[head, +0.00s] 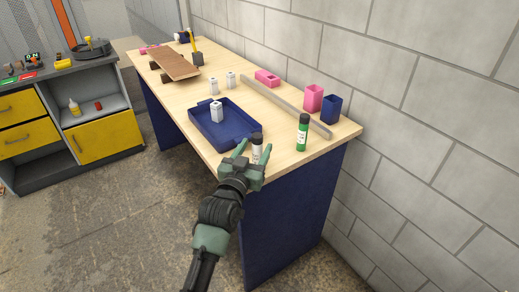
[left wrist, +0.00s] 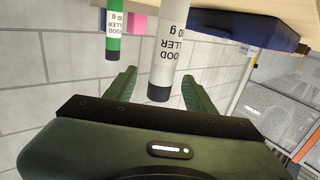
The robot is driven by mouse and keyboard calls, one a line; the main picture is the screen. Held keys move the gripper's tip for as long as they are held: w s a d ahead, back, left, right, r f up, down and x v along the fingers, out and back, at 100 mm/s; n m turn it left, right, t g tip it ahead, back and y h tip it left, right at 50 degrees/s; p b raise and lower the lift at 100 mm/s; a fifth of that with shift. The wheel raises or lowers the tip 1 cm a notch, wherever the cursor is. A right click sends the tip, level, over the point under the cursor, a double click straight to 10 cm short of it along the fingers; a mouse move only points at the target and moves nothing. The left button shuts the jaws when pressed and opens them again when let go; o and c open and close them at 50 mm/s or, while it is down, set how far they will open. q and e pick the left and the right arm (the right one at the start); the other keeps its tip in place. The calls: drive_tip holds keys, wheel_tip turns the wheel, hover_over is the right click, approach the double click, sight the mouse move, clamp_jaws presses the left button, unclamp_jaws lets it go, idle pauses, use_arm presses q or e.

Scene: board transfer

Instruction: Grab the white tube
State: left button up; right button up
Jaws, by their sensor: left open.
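The white tube (head: 257,153), with a black cap, stands upright at the near edge of the wooden table (head: 170,92). In the left wrist view the white tube (left wrist: 171,45) appears upside down, its dark cap low, with printed text on its side. My left gripper (head: 254,150) is open at the tube, one finger on each side in the picture. In the left wrist view the tube shows between the left gripper's fingers (left wrist: 158,77), closer to the right-hand one. I cannot tell whether either finger touches it. My right gripper is not in view.
A green tube (head: 302,134) stands to the right; it also shows in the left wrist view (left wrist: 114,38). A blue tray (head: 212,137) holding a white bottle (head: 216,112) lies left of the tube. A grey bar (head: 284,102), pink box (head: 313,98) and blue box (head: 331,109) stand behind.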

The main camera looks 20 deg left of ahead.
use_arm(q)
drive_tip(key=w+p, duration=0.1)
drive_tip(key=w, duration=0.2)
drive_tip(key=shift+w+r, duration=0.15)
drive_tip(key=shift+w, duration=0.05)
drive_tip(key=shift+w+a+f, duration=0.1)
drive_tip(key=shift+w+f, duration=0.05)
drive_tip(key=shift+w, duration=0.45)
drive_tip(key=shift+w+f, duration=0.1)
drive_tip(key=shift+w, duration=0.45)
clamp_jaws()
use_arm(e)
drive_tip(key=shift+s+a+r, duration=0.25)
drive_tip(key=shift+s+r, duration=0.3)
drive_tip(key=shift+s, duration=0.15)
